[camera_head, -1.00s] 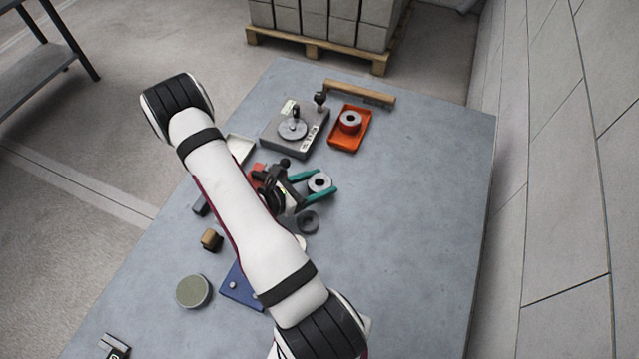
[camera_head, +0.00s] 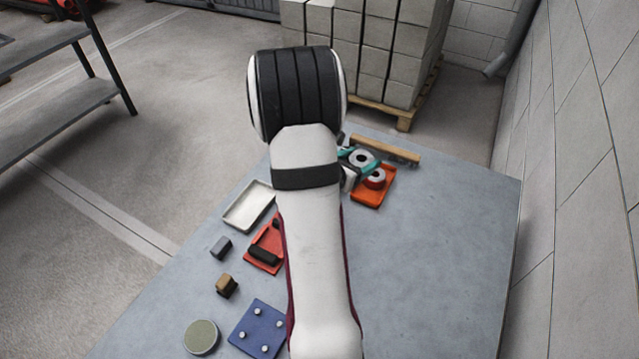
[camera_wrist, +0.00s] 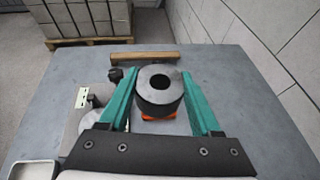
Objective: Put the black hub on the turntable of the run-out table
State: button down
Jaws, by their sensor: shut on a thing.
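The black hub (camera_wrist: 160,92) is a dark cylinder with a round bore, upright between the green fingers of my gripper (camera_wrist: 160,76) in the wrist view. In the head view the hub's light-looking top (camera_head: 360,157) shows beside a green finger. My gripper is shut on it and holds it above the table, close to the orange tray (camera_head: 366,200). The run-out table (camera_wrist: 72,128) is at the left of the wrist view, left of the hub. Its turntable disc (camera_wrist: 88,121) is partly hidden behind my gripper. My arm covers it in the head view.
A wooden bar (camera_head: 385,150) lies behind. A white tray (camera_head: 249,206), a red tray (camera_head: 262,268), small blocks and a blue pegged plate (camera_head: 258,328) are at left. The right side of the table is clear.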

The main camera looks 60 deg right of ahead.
jog(key=shift+n, duration=0.3)
jog(key=w+f, duration=0.2)
jog(key=w, duration=0.1)
jog(key=w+f, duration=0.2)
jog(key=w, duration=0.2)
jog(key=w+d+f, duration=0.1)
jog(key=w+f, duration=0.1)
jog(key=w, duration=0.2)
jog(key=shift+w+f, duration=0.15)
notch_tip(320, 180, down, 4)
jog(key=shift+w+f, duration=0.1)
jog(key=shift+w, duration=0.05)
jog(key=shift+c, duration=0.4)
grip_release()
jog(key=shift+f, duration=0.1)
